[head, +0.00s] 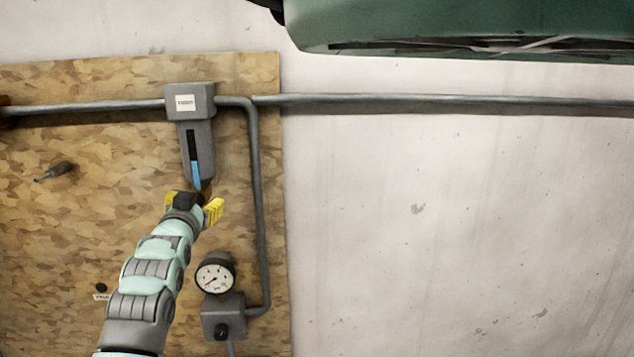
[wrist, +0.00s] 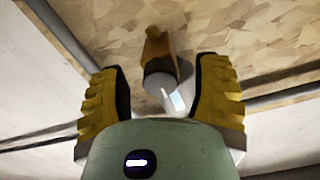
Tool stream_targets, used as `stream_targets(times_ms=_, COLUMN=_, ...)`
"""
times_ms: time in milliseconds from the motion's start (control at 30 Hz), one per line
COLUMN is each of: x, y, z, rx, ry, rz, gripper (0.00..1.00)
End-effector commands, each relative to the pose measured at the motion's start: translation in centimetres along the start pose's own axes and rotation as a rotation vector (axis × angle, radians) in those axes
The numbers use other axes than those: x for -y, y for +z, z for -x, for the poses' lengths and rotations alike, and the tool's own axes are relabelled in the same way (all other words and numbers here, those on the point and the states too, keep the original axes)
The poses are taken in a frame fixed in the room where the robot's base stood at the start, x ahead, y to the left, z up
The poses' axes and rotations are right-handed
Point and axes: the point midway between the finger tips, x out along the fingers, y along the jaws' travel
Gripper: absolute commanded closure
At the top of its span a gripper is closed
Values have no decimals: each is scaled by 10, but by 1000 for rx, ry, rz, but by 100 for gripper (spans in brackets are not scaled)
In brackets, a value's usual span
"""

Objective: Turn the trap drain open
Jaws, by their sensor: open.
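The trap (head: 197,140) is a grey body on the board, with a label at its top and a slot showing blue in its lower part. A small brown drain piece (head: 206,187) shows at its bottom end, partly hidden by my gripper (head: 192,203). In the wrist view, the brown drain piece (wrist: 156,48), with a grey round part (wrist: 160,84) beside it, lies between the yellow fingers of my gripper (wrist: 160,75). The fingers are open, with a gap on both sides of it. I cannot tell the depth between them exactly.
A grey pipe (head: 257,190) runs down right of the trap to a gauge (head: 215,276) and a valve box (head: 223,318). A peg (head: 54,171) sticks out at left. A green object (head: 460,25) hangs at upper right.

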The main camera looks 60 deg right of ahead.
Motion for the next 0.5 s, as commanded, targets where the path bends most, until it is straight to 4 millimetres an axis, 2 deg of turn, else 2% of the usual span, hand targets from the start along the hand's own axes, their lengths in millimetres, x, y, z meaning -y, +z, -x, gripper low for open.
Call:
stream_targets(times_ms=133, x=-1, y=0, z=0, rx=-1, ry=3, rz=0, gripper=34)
stream_targets(times_ms=500, x=-1, y=0, z=0, rx=-1, ry=1, rz=0, gripper=72)
